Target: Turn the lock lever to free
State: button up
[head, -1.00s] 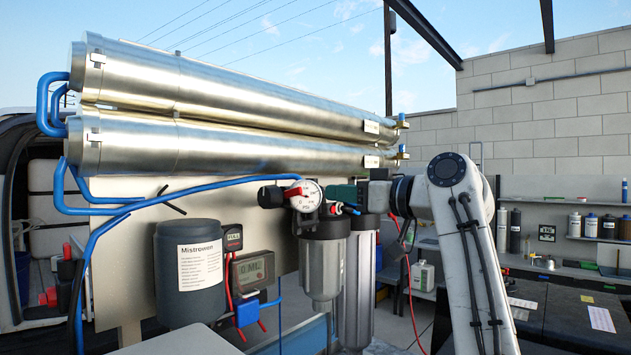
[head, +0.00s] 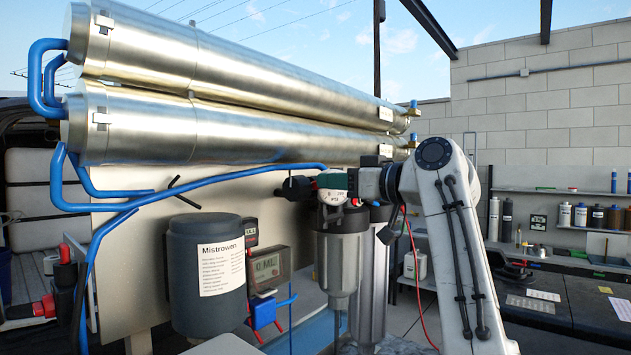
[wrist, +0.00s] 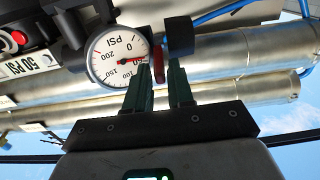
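My gripper (wrist: 160,66) has two dark green fingers, which stand apart with a gap between them in the wrist view. A small red lever-like piece (wrist: 161,74) shows in that gap, next to a dark block; I cannot tell whether the fingers touch it, or for certain that it is the lock lever. A white pressure gauge (wrist: 118,57) is just left of the fingers. In the head view my gripper (head: 337,184) is in front of the gauge (head: 330,196) and covers part of it; the red piece is not clear there.
Steel membrane tubes (head: 250,125) run above the panel. Blue hose (head: 230,176) passes close to the gripper. Clear filter housings (head: 342,265) hang below it. A dark Mistrowen canister (head: 205,290) and a meter (head: 268,268) are at left. Shelves with bottles (head: 565,215) stand at right.

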jog(key=shift+a, duration=0.1)
grip_shut()
dwell(0.5)
